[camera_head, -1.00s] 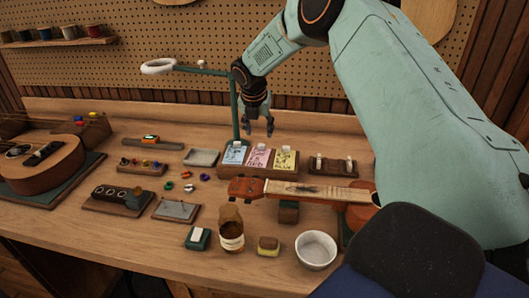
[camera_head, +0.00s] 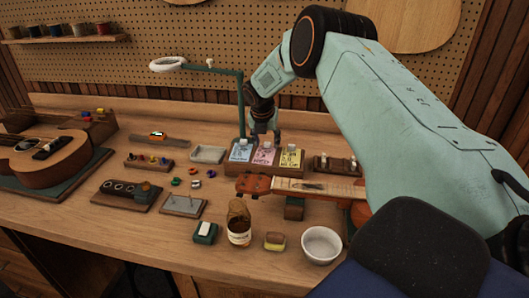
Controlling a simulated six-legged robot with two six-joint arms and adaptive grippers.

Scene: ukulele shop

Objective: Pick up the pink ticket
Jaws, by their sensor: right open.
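The pink ticket (camera_head: 265,155) stands in the middle of a wooden rack (camera_head: 287,168), between a blue ticket (camera_head: 241,151) on its left and a yellow ticket (camera_head: 290,158) on its right. A small white tab shows at its top edge. My right gripper (camera_head: 265,138) is open and empty, pointing down just above and behind the pink ticket. I cannot tell whether a finger touches it. My left gripper is not in view.
A green-armed ring lamp (camera_head: 241,105) rises just left of the gripper. A ukulele neck (camera_head: 315,188) lies in front of the rack. A glue bottle (camera_head: 239,222) and a white bowl (camera_head: 321,245) stand nearer the front.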

